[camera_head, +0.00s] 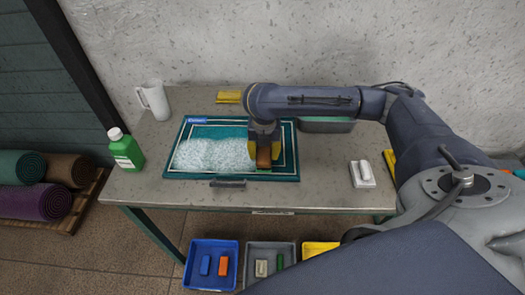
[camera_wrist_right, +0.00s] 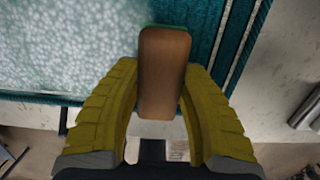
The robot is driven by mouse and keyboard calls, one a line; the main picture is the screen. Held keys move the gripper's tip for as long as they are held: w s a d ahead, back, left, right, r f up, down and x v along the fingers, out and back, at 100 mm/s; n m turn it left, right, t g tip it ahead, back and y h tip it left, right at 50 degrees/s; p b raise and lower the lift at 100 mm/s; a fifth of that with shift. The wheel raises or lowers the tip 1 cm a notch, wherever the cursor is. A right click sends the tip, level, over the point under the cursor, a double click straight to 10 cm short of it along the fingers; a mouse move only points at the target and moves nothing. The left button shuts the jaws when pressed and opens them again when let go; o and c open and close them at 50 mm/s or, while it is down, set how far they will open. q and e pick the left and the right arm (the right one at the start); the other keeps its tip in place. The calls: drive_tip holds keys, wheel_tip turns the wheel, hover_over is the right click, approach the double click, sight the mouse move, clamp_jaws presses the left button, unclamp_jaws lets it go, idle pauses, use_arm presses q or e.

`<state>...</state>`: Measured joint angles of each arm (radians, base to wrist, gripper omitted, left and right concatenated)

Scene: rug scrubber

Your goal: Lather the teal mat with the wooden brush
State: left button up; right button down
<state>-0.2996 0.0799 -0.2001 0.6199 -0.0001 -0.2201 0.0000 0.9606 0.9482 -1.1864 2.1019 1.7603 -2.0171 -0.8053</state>
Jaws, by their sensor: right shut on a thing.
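My right gripper (camera_head: 264,158) is above the mat's right part, at the right edge of the foam. It is shut on the wooden brush (camera_head: 263,154), whose brown back shows between the yellow fingers in the right wrist view (camera_wrist_right: 164,70). The brush's underside is mostly hidden, so I cannot tell for sure whether it touches the mat. My left gripper is not in view.
A green bottle (camera_head: 125,151) and a white jug (camera_head: 154,100) stand left of the mat. A yellow item (camera_head: 229,96) and a grey tray (camera_head: 326,125) lie behind it. A white block (camera_head: 362,174) sits to the right. Bins, including a blue one (camera_head: 210,279), stand below.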

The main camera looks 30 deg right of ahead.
sight(287, 160)
drive_tip(key=shift+s+d, duration=0.55)
drive_tip(key=shift+d, duration=0.2)
drive_tip(key=shift+s+d, duration=0.5)
drive_tip(key=shift+d, duration=0.25)
drive_tip(key=shift+s+d+f, duration=0.1)
drive_tip(key=shift+s+d, duration=0.5)
drive_tip(key=shift+d, duration=0.25)
drive_tip(key=shift+s+d+f, duration=0.1)
drive_tip(key=shift+s+d, duration=0.5)
drive_tip(key=shift+d, duration=0.25)
drive_tip(key=shift+w+a+r, duration=0.1)
drive_tip(key=shift+w+a, duration=0.7)
drive_tip(key=shift+a, duration=0.35)
drive_tip(key=shift+w+a+r, duration=0.1)
drive_tip(key=shift+w+a, duration=0.65)
drive_tip(key=shift+a, duration=0.35)
drive_tip(key=shift+w+a+r, duration=0.1)
drive_tip(key=shift+w+a, duration=0.7)
drive_tip(key=shift+a, duration=0.35)
drive_tip(key=shift+s+d+f, duration=0.15)
drive_tip(key=shift+s+d, duration=0.55)
drive_tip(key=shift+d, duration=0.3)
drive_tip(key=shift+s+d+f, duration=0.15)
drive_tip(key=shift+s+d, duration=0.5)
drive_tip(key=shift+d, duration=0.3)
drive_tip(key=shift+s+d+r, duration=0.1)
drive_tip(key=shift+s+d, duration=0.45)
drive_tip(key=shift+d, duration=0.2)
drive_tip(key=shift+s+d, duration=0.5)
drive_tip(key=shift+d, duration=0.25)
